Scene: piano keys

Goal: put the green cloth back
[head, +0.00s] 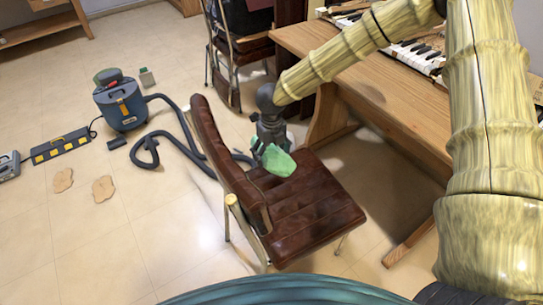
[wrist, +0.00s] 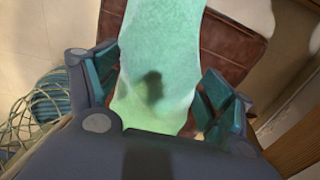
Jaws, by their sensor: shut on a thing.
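The green cloth (head: 279,160) hangs from my gripper (head: 266,142) above the seat of the brown leather chair (head: 315,210). In the wrist view the cloth (wrist: 158,70) fills the middle, between the two fingers of my gripper (wrist: 160,95). The fingers stand on either side of it, and its lower end runs down toward the palm. The chair seat (wrist: 225,50) shows behind the cloth in the wrist view. In the head view the cloth overlaps the back part of the seat; I cannot tell whether it touches it.
A wooden desk (head: 345,68) with piano keys (head: 415,55) stands right of the chair. A blue vacuum cleaner (head: 122,108) with a dark hose (head: 180,142) lies left. Brown flat patches (head: 103,188) and a black-yellow bar (head: 60,146) are on the floor. The lower-left floor is clear.

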